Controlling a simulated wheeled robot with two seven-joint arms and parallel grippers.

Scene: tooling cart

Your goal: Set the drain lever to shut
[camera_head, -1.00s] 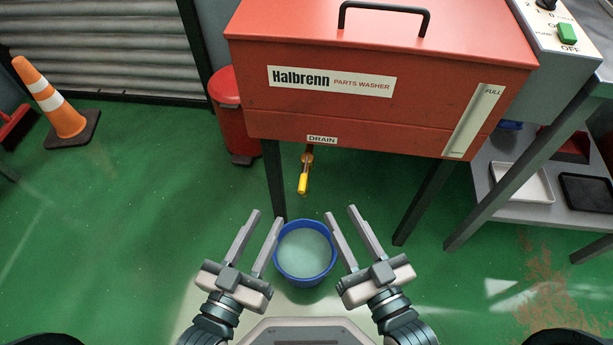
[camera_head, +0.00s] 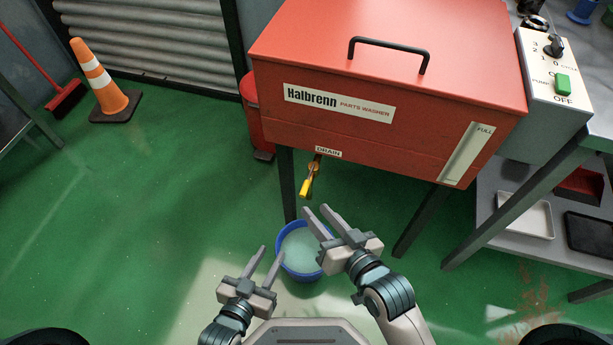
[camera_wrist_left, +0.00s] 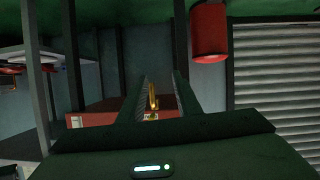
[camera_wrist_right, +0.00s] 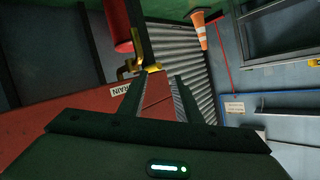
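The drain lever (camera_head: 306,188) has a yellow handle and hangs downward, slightly tilted, from a brass valve below the DRAIN label (camera_head: 328,152) on the red parts washer (camera_head: 390,120). Its yellow end also shows in the right wrist view (camera_wrist_right: 152,68), just beyond the fingertips, and in the left wrist view (camera_wrist_left: 153,97), between the fingers at a distance. My right gripper (camera_head: 317,208) is open and empty, a little below and right of the lever, apparently not touching it. My left gripper (camera_head: 271,251) is open and empty, lower and further left, beside the bucket.
A blue bucket (camera_head: 283,265) with pale liquid stands on the floor below the lever. The washer's dark leg (camera_head: 287,185) is close left of the lever. A red bin (camera_head: 253,110) stands behind it.

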